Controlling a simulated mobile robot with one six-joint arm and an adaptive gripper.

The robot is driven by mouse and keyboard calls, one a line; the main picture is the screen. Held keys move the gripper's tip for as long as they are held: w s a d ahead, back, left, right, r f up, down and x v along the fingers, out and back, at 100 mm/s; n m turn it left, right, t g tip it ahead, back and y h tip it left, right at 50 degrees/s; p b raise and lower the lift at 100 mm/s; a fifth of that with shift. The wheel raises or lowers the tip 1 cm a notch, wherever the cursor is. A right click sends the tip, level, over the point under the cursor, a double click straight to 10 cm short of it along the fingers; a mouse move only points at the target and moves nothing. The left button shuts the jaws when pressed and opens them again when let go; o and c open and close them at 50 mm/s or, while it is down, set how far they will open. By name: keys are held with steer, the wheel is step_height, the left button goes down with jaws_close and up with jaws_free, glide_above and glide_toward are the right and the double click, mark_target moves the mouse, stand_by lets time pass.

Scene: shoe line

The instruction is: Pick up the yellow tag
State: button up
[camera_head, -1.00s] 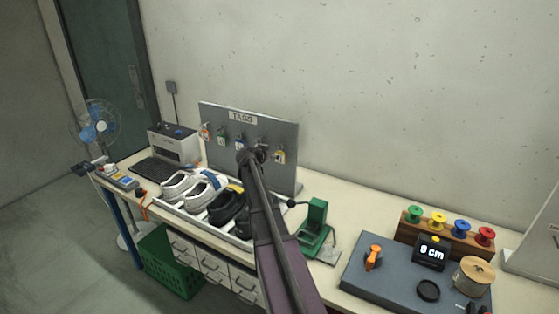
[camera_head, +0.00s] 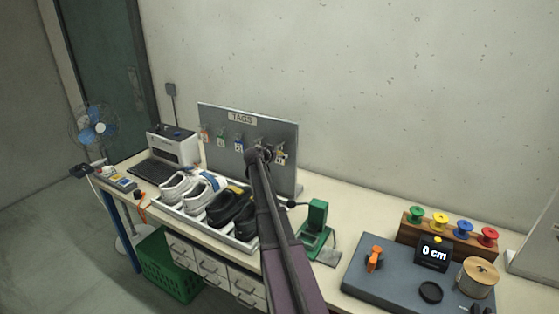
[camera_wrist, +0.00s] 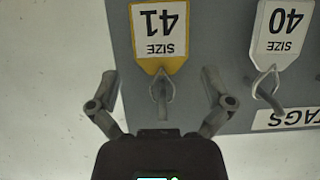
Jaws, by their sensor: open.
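The yellow tag (camera_wrist: 160,62) has a white label reading "SIZE 41" and hangs on a hook of the grey TAGS board (camera_wrist: 215,95). In the wrist view it appears upside down. My gripper (camera_wrist: 160,92) is open, with one finger on each side of the tag's hook and tip, and holds nothing. In the head view the yellow tag (camera_head: 280,157) shows just right of my wrist, partly hidden by it. The board (camera_head: 222,135) stands upright at the back of the bench.
A white tag (camera_wrist: 281,32) reading "SIZE 40" hangs beside the yellow one. Other tags hang farther left. A tray of shoes (camera_head: 207,208) sits in front of the board, and a green press (camera_head: 316,225) stands right of my arm.

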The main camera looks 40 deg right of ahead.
steer(key=shift+x, duration=1.25)
steer(key=c, duration=0.8)
